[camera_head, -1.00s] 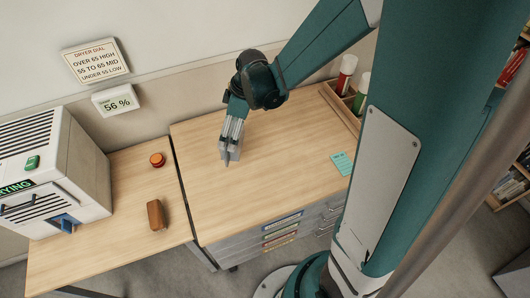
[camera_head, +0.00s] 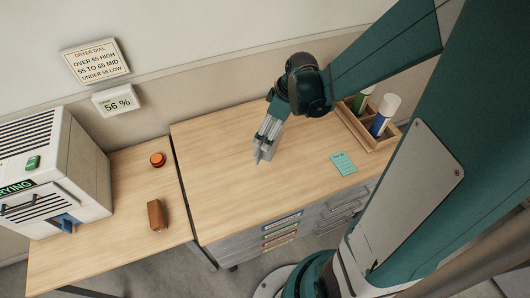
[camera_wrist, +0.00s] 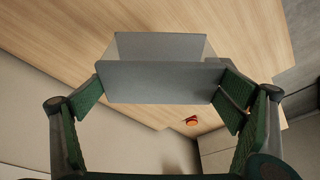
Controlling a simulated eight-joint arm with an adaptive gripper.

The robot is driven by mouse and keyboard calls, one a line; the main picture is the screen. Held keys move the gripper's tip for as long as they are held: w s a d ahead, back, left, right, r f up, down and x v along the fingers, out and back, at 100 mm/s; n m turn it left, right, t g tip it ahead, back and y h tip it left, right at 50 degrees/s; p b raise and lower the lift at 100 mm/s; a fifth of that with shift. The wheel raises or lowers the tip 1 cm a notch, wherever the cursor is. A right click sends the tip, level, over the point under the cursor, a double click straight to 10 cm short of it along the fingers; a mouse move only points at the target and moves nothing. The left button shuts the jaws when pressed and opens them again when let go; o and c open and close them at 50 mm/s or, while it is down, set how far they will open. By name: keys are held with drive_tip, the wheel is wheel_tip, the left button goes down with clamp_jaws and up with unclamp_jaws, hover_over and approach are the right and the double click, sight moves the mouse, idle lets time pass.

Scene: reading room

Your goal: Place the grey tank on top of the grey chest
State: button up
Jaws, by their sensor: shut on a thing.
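My gripper (camera_head: 266,148) is shut on the grey tank, which sits between its green-padded fingers in the wrist view (camera_wrist: 160,82). The tank is a plain grey box shape; in the head view only a small grey part of it (camera_head: 264,155) shows at the fingertips. The grey chest (camera_head: 235,246) has drawers with coloured labels and handles at the front, under a light wood top (camera_head: 225,190). The gripper and tank are over that top. I cannot tell whether the tank touches it.
The top's left half is clear.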

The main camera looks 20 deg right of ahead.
drive_tip(key=shift+f, duration=0.1)
drive_tip(key=shift+f+b, duration=0.45)
drive_tip(key=shift+f, duration=2.35)
drive_tip(key=shift+f+b, duration=0.35)
drive_tip(key=shift+f, duration=1.75)
drive_tip(key=shift+f, duration=0.15)
drive_tip(key=o, duration=0.6)
drive_tip(key=shift+c, duration=0.2)
drive_tip(key=shift+o, duration=0.8)
drive_tip(key=shift+r, duration=0.3)
